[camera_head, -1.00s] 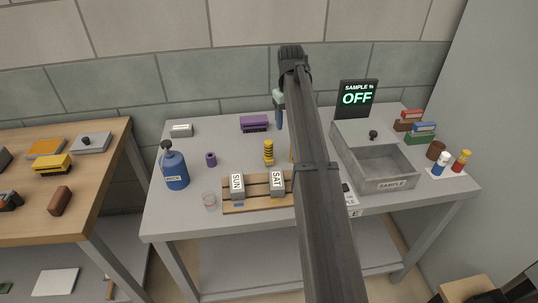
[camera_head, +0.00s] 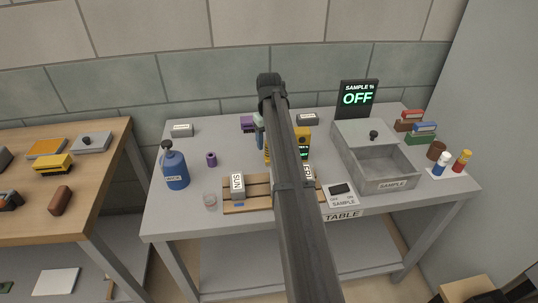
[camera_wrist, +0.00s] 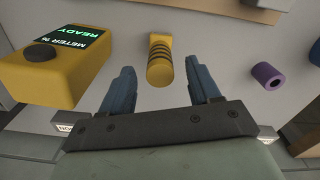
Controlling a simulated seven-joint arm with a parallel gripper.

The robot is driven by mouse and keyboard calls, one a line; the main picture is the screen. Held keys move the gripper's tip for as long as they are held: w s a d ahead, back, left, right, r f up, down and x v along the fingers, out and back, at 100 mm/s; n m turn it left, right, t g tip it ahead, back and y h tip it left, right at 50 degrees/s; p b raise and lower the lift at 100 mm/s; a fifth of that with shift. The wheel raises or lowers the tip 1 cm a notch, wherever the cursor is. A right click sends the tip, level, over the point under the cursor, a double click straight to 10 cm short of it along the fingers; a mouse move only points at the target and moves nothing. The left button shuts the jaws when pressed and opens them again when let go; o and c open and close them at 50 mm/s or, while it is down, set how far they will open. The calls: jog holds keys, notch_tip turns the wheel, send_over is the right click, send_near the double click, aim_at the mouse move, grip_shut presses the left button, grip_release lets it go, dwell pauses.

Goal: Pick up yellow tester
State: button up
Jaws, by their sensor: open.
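A yellow tester-like handle with black rings (camera_wrist: 160,62) stands between and just beyond my fingertips in the wrist view, not gripped. In the head view only a sliver of it shows left of my arm. A yellow meter box (camera_wrist: 58,68) with a black knob and a screen reading "METER % READY" is left of my gripper (camera_wrist: 159,82) in the wrist view. It also shows partly behind my arm in the head view (camera_head: 303,136). Contact with the handle cannot be told.
A purple ring (camera_wrist: 268,75) is at the right in the wrist view. In the head view, a wooden rack (camera_head: 262,189) holds labelled blocks. A blue bottle (camera_head: 175,170) stands at the left, a grey sample box (camera_head: 386,183) at the right.

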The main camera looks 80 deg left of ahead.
jog(key=shift+f, duration=2.65)
jog(key=c, duration=1.1)
